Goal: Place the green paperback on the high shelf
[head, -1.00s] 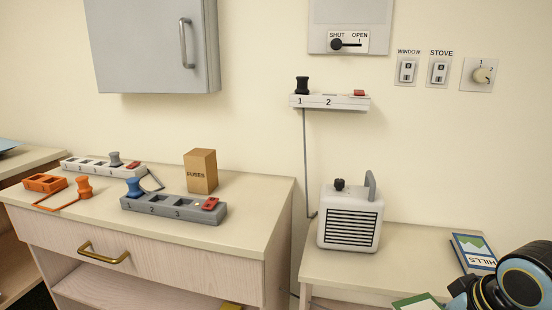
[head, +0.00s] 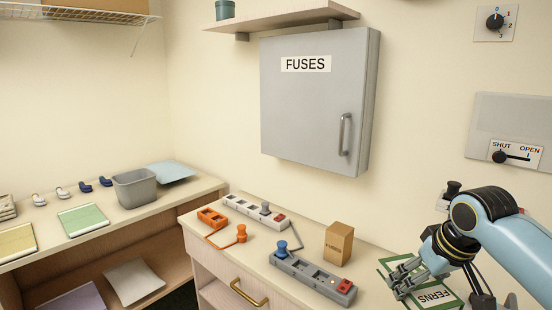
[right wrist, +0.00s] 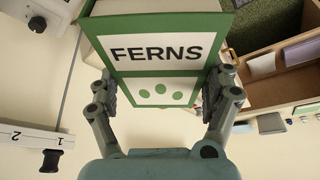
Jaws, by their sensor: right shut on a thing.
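The green paperback (head: 436,298), marked FERNS, is in my right gripper (head: 403,278) at the lower right of the head view. In the right wrist view the book (right wrist: 158,72) sits between the two fingers, which are shut on its sides, with its cover facing the camera. A wooden shelf (head: 285,18) is fixed high on the wall above the grey FUSES cabinet (head: 312,110). A dark green tin (head: 225,10) stands at its left end, and the rest of its visible top looks bare. My left gripper is not in view.
A wire shelf (head: 75,14) with a cardboard box hangs at upper left. A lower left shelf unit holds books and a grey bin (head: 135,188). The cabinet juts from the wall.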

